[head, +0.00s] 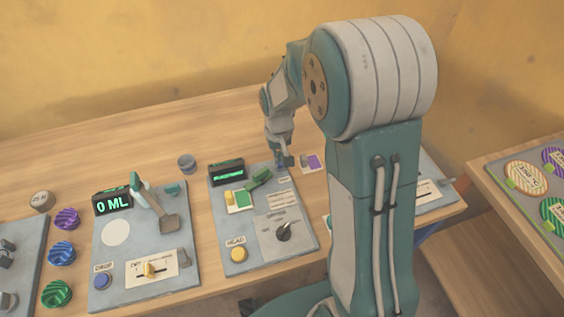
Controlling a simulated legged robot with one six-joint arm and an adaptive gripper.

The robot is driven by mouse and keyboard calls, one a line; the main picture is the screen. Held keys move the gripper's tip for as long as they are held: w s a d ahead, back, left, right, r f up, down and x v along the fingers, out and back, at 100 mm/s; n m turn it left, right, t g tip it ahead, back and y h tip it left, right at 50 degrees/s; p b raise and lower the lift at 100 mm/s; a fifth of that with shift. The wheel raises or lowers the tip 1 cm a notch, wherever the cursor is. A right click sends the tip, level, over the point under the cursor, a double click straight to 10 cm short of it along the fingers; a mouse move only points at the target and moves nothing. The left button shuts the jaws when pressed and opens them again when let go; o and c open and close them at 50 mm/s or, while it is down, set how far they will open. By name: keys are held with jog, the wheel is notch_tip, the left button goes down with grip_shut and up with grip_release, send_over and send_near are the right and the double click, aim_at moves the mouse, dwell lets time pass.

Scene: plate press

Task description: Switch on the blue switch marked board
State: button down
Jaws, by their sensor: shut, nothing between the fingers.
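My gripper (283,160) reaches down at the back right corner of the middle grey panel (222,205). Its fingers are shut with nothing visible between them. A small bluish part shows right at the fingertips, with a small pale label (284,180) just in front of it. The label is too small to read, and the fingers partly hide the part. I cannot tell whether it is the board switch, whether the fingers touch it, or which way it is set.
The middle panel carries a green lever (259,180), a yellow button (239,254) and a dark knob (284,233). My arm hides much of the right panel (425,205).

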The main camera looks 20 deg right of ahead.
dwell(0.4)
notch_tip(320, 180, up, 7)
dwell(0.9)
jog(key=shift+s+r, duration=0.1)
jog(key=s+r+t, duration=0.2)
jog(key=s+r, duration=0.4)
jog(key=s, duration=0.4)
jog(key=s+r+t, duration=0.3)
jog(key=s+r, duration=0.4)
jog(key=s, duration=0.3)
jog(key=shift+s+t, duration=0.3)
jog(key=shift+s, duration=0.1)
